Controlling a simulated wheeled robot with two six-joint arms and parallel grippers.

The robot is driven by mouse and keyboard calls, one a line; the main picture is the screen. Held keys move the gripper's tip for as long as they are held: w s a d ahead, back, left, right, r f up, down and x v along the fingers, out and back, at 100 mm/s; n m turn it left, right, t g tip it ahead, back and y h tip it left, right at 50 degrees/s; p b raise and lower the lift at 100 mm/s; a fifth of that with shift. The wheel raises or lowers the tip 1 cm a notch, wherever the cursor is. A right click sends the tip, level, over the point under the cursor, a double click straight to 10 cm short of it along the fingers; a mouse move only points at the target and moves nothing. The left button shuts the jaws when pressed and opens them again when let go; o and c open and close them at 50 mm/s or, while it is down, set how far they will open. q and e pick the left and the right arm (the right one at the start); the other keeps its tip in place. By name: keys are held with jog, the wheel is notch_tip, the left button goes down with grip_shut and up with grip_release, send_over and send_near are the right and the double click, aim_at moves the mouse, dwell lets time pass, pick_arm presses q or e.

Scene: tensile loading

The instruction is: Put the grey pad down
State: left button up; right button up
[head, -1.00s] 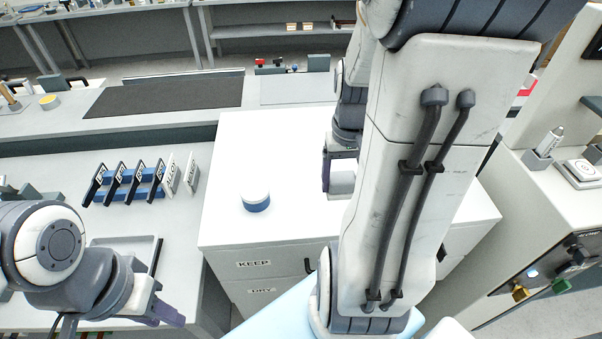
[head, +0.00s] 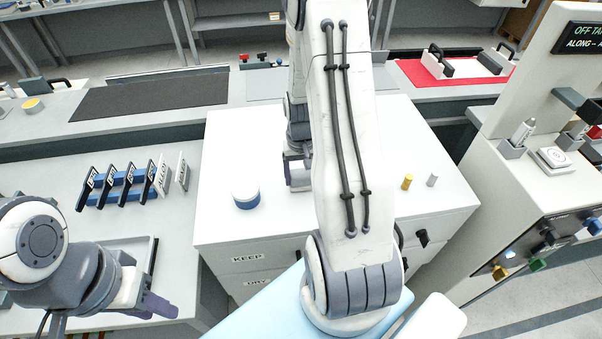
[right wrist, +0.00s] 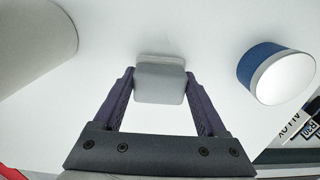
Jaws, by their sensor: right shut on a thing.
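The grey pad (right wrist: 160,84) is a small rounded block between the two purple fingers of my right gripper (right wrist: 160,92) in the right wrist view. The gripper is shut on it. A pale strip shows along its far edge. In the head view my right gripper (head: 292,168) is low over the white cabinet top (head: 245,135), partly behind my own arm. I cannot tell whether the pad touches the surface. My left gripper (head: 158,305) is at the lower left, over the side bench; its opening is unclear.
A blue and white round tub (head: 246,195) stands left of the right gripper; it also shows in the wrist view (right wrist: 275,75). A yellow cylinder (head: 407,182) and a grey cylinder (head: 432,180) stand on the right. A rack of labelled cards (head: 125,185) is left. The cabinet top between is clear.

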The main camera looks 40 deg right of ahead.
jog(key=shift+f, duration=0.15)
jog(key=shift+f, duration=0.2)
jog(key=o, duration=1.5)
jog(key=shift+o, duration=0.2)
